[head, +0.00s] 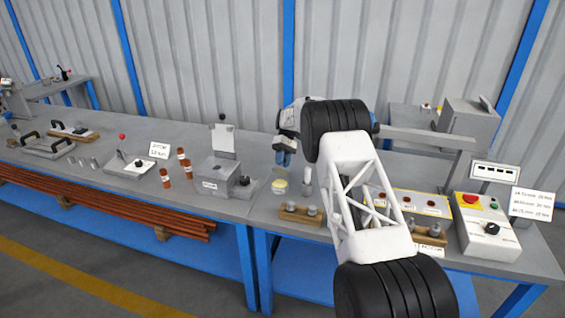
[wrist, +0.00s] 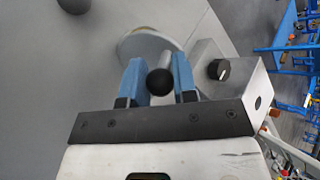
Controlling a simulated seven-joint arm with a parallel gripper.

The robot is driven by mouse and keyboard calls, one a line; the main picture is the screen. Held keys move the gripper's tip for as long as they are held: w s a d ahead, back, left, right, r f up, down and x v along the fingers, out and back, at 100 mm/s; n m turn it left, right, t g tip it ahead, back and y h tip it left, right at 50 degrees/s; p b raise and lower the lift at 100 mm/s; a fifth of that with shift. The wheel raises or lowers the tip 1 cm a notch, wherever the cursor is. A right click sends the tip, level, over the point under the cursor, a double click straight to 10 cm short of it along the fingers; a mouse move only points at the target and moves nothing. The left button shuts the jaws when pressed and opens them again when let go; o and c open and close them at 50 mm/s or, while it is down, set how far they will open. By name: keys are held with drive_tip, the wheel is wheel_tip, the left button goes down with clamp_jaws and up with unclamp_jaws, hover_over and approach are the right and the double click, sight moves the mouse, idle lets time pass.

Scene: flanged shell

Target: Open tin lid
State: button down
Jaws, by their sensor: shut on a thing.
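In the head view, a small round tin with a pale yellow top (head: 279,187) stands on the bench below my gripper (head: 283,157), whose blue fingers point down. In the wrist view, my gripper (wrist: 160,84) is shut on a knob with a black ball end (wrist: 160,81) and a grey stem. The ball sits between the two blue fingers. Behind it is a round, pale grey disc, seemingly the lid (wrist: 136,46), partly hidden by the fingers. I cannot tell whether the disc touches the tin.
A grey box with a black dial (wrist: 219,69) is close to the right finger. In the head view, a grey fixture (head: 215,182) stands left of the tin, a wooden block with metal pegs (head: 298,216) in front, and a control box (head: 487,235) at far right.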

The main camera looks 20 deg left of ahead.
idle(0.3)
drive_tip(key=c, duration=0.9)
unclamp_jaws()
drive_tip(key=shift+r, duration=0.15)
drive_tip(key=shift+r, duration=1.55)
drive_tip(key=shift+s+d+r, duration=0.1)
drive_tip(key=shift+s+r, duration=0.05)
drive_tip(key=shift+s, duration=0.05)
drive_tip(key=s+d, duration=0.3)
drive_tip(key=s, duration=0.4)
drive_tip(key=s+d+r, duration=0.1)
drive_tip(key=s+d, duration=0.3)
drive_tip(key=s, duration=0.3)
drive_tip(key=shift+r, duration=0.15)
drive_tip(key=shift+d+r, duration=0.1)
